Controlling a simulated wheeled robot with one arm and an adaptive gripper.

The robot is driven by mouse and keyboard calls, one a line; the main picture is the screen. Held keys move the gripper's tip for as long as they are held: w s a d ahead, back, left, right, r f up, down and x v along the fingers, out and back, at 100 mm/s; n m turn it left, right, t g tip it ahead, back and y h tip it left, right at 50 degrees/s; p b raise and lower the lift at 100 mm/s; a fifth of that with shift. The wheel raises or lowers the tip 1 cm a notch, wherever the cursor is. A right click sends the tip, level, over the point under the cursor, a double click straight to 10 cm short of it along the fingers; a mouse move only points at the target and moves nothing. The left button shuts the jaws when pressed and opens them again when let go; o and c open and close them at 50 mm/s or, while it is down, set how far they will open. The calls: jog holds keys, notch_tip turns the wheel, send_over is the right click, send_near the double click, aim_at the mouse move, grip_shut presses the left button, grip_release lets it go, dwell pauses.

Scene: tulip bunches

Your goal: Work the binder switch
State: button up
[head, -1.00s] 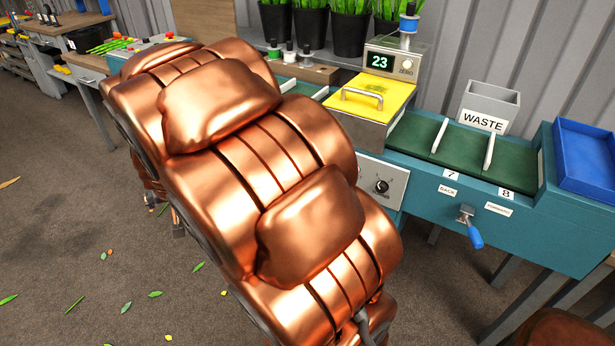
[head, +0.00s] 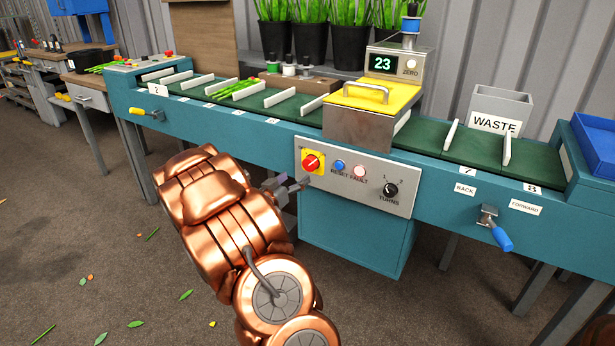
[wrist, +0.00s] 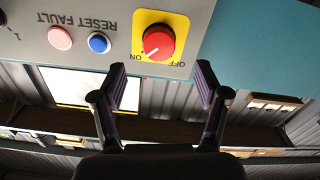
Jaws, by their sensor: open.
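The binder switch (head: 311,163) is a red rotary knob on a yellow plate, at the left of the grey control panel (head: 345,205). In the wrist view the same red knob (wrist: 158,43) shows upside down, with ON and OFF lettering beside it. My gripper (head: 298,184) is in front of the panel, just below and left of the knob in the head view. In the wrist view my gripper (wrist: 161,86) has its two fingers spread apart, with nothing between them, and the knob lies beyond the tips. I cannot tell the exact gap to it.
A blue reset button (head: 339,166), a pink fault lamp (head: 360,171) and a black turns dial (head: 391,190) sit right of the switch. The yellow-topped binder (head: 375,97) stands above. A blue-handled lever (head: 501,238) hangs at right. The floor ahead of the bench is open.

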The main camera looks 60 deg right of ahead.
aim_at(308, 167)
jog(key=shift+w+d+b, duration=0.1)
jog(key=shift+d+b, duration=0.55)
jog(key=shift+d, duration=3.25)
jog(key=c, duration=1.2)
jog(key=shift+o, duration=0.2)
